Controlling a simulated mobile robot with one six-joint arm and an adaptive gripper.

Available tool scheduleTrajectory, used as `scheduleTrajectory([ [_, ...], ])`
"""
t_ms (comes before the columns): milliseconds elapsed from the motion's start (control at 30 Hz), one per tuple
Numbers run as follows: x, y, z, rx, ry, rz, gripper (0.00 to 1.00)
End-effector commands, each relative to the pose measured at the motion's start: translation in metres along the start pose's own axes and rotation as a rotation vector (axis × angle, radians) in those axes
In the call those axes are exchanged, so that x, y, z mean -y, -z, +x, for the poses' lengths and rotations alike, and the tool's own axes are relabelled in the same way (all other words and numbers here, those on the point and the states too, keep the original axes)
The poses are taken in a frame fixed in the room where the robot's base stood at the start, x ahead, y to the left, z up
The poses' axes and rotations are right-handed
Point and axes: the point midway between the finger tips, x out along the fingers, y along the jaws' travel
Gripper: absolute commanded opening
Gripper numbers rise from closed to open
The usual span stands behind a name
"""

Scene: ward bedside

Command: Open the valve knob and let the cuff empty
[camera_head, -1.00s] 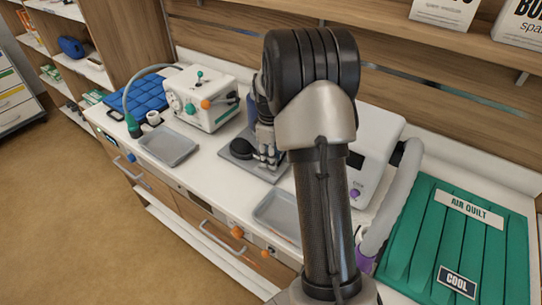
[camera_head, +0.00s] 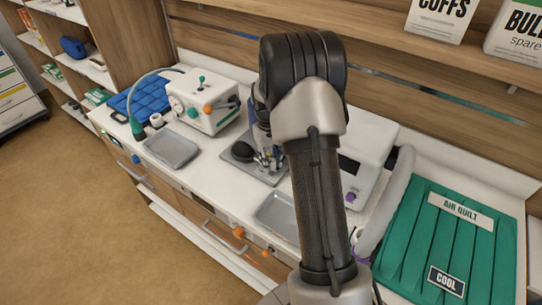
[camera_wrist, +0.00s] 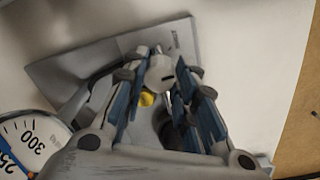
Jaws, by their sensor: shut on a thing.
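My gripper (camera_head: 270,159) points down over a grey base plate (camera_head: 255,170) on the counter. The wrist view shows its blue-padded fingers (camera_wrist: 163,85) closed around a small round silver valve knob (camera_wrist: 160,73) with a dark slot. A brass-yellow part (camera_wrist: 148,98) shows between the fingers below the knob. A black rubber bulb (camera_head: 242,151) rests on the plate, left of my gripper. A gauge face (camera_wrist: 30,142) with large numbers is partly visible at the wrist view's lower left; I cannot read its needle. I cannot make out the cuff.
A white machine with coloured knobs (camera_head: 205,103) and a blue quilted pad (camera_head: 140,95) stand at the left. Grey trays (camera_head: 171,149) (camera_head: 277,214) lie along the counter's front. A white box (camera_head: 370,160) stands behind my arm. A green air quilt (camera_head: 440,240) lies at right.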

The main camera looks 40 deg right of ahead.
Motion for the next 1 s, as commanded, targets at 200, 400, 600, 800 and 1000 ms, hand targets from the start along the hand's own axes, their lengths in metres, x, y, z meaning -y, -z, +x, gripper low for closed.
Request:
scheduleTrajectory([
  [200, -0.0001, 0.0004, -0.0014, 0.009, 0.000, 0.202, 0.02],
  [400, -0.0003, 0.0006, -0.0014, 0.016, 0.000, 0.392, 0.02],
  [600, -0.0004, 0.0007, -0.0007, 0.024, 0.000, 0.573, 0.02],
  [800, -0.0005, 0.0011, -0.0007, 0.029, 0.000, 0.724, 0.02],
  [1000, -0.0006, 0.0013, -0.0006, 0.032, 0.000, 0.827, 0.02],
])
